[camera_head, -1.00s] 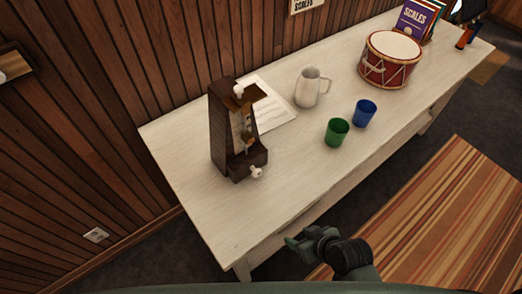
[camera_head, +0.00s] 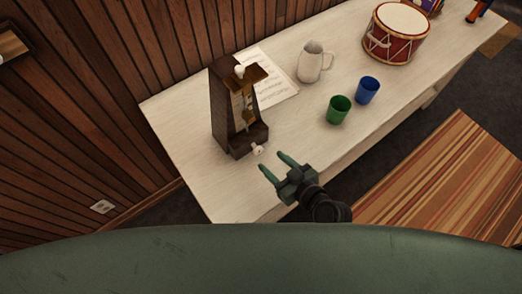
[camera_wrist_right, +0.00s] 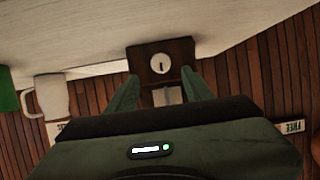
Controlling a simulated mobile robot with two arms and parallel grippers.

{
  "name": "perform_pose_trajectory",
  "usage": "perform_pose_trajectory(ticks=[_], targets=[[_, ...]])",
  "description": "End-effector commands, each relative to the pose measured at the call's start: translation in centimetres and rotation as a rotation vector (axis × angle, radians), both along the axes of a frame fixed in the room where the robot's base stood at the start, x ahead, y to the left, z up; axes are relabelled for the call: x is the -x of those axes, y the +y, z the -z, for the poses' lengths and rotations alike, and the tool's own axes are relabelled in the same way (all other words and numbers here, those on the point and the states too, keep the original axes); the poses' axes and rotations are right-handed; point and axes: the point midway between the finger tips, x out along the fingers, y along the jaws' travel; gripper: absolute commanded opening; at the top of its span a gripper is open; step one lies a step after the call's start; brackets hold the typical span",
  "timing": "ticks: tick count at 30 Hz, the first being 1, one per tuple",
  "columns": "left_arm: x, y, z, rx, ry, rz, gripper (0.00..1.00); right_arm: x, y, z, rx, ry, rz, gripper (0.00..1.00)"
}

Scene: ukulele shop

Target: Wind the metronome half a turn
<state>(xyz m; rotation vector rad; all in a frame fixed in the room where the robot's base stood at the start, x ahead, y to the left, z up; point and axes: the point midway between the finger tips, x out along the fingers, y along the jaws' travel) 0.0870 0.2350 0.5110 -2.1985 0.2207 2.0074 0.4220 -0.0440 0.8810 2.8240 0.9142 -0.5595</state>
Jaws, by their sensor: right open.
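The dark wooden metronome (camera_head: 226,112) stands upright on the white table (camera_head: 190,170), toward its left end. A small white winding key (camera_head: 258,150) sticks out low on its front. My right gripper (camera_head: 274,162) is open and empty, with its green fingers pointing at the key from just in front and apart from it. In the right wrist view, which appears upside down, the metronome (camera_wrist_right: 175,52) and its round pale key (camera_wrist_right: 161,64) lie ahead between the open fingers (camera_wrist_right: 157,85). My left gripper is not in view.
A sheet of music (camera_head: 266,78) lies behind the metronome. To the right stand a white pitcher (camera_head: 311,63), a green cup (camera_head: 339,109), a blue cup (camera_head: 367,90) and a red drum (camera_head: 396,33). The table between the metronome and green cup is clear.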

Motion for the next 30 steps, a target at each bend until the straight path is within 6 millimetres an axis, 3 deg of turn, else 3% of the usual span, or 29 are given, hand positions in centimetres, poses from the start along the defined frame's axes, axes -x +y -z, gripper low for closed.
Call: perform_pose_trajectory(ticks=[12, 23, 24, 29, 30], targets=[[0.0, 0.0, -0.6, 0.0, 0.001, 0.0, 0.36, -4.6, 3.4, 2.3, -0.002, 0.001, 0.0, 0.51], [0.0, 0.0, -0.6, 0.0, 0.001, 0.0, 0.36, -5.2, 3.9, 2.6, -0.001, 0.003, -0.002, 0.51], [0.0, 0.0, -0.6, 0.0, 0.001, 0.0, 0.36, -5.2, 3.9, 2.6, -0.001, 0.003, -0.002, 0.48], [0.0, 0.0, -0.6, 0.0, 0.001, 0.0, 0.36, -5.1, 3.9, 2.6, -0.001, 0.003, -0.002, 0.04], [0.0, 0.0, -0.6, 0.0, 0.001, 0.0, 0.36, -5.1, 3.9, 2.6, -0.001, 0.003, -0.002, 0.0]])
